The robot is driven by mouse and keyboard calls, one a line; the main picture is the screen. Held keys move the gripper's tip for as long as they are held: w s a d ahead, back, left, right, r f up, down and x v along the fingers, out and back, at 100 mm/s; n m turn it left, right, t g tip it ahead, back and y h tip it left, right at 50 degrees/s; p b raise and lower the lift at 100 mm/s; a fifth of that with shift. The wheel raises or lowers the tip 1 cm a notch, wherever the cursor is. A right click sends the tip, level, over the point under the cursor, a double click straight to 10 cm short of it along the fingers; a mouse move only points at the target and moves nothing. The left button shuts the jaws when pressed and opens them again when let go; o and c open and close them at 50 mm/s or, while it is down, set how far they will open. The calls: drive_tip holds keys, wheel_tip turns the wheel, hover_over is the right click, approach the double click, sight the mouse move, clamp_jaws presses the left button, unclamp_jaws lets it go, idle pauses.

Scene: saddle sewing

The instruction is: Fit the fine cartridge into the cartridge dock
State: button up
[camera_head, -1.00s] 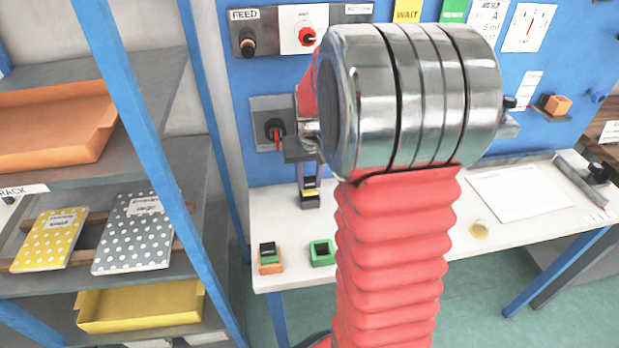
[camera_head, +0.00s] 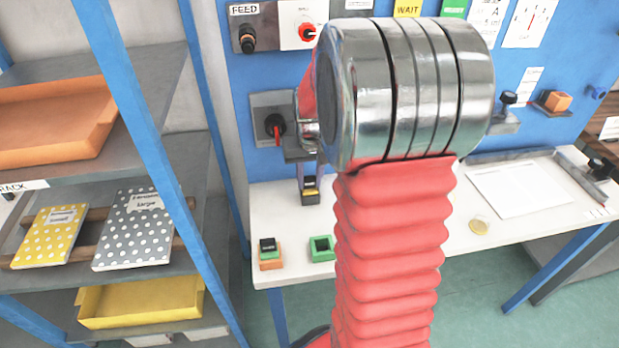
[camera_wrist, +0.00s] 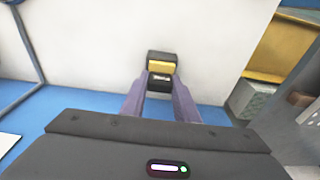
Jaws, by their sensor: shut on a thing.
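My gripper (camera_wrist: 161,82) is shut on a small black cartridge with a yellow band (camera_wrist: 161,67), held between two purple fingers. In the head view this cartridge (camera_head: 310,190) hangs upright below the gripper, near the blue panel at the back left of the white bench. A green square holder with a dark hollow (camera_head: 321,248) stands on the bench in front of it and to the right. Beside that holder is an orange block (camera_head: 271,264) with a green-and-black piece on it. The cartridge's label is too small to read, and my arm hides part of the bench.
A shelf rack with a blue post (camera_head: 150,150) stands at the left, holding an orange tray (camera_head: 55,125), a yellow tray (camera_head: 140,300) and two dotted booklets. A paper sheet (camera_head: 520,188) and a yellow disc (camera_head: 479,227) lie on the bench's right. Controls line the blue panel (camera_head: 350,185).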

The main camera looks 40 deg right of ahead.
drive_tip(key=o, duration=1.2)
drive_tip(key=shift+o, duration=0.2)
drive_tip(key=shift+r, duration=0.1)
wheel_tip(320, 180, up, 13)
drive_tip(key=s, duration=0.2)
drive_tip(key=shift+a+r, duration=0.2)
drive_tip(key=shift+a, duration=0.25)
drive_tip(key=shift+w+f, duration=0.15)
drive_tip(key=s+a+n+t, duration=0.2)
drive_tip(key=s+a, duration=0.6)
drive_tip(key=a, duration=0.3)
drive_tip(key=s+a+r+n+t, duration=0.1)
drive_tip(key=s+a+n+t, duration=0.1)
drive_tip(key=s+a, duration=0.6)
drive_tip(key=shift+a+n+y, duration=0.4)
drive_tip(key=shift+a+n, duration=0.2)
drive_tip(key=shift+a, duration=0.9)
